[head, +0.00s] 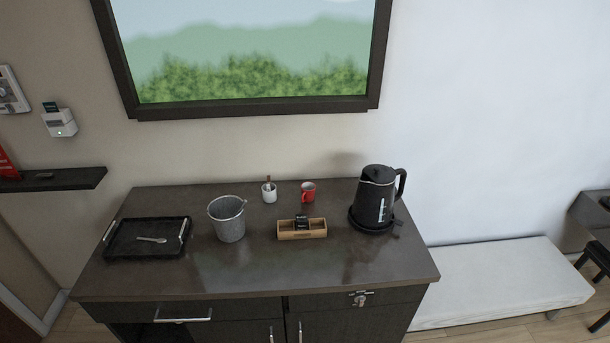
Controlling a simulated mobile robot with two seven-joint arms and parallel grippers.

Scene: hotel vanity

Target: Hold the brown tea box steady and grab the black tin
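The brown tea box (290,235) is a low, open wooden box in the middle of the dark vanity top (270,267). The small black tin (302,222) sits in the middle of the box and rises above its rim. Its lower part is hidden by the box's front wall. Neither of my grippers shows in the head view.
A grey metal bucket (230,222) stands left of the box, and a black tray (120,243) with a spoon (152,239) lies farther left. A black kettle (376,190) stands to the right. A white cup (269,194) and a red mug (308,192) stand behind. The counter's front strip is clear.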

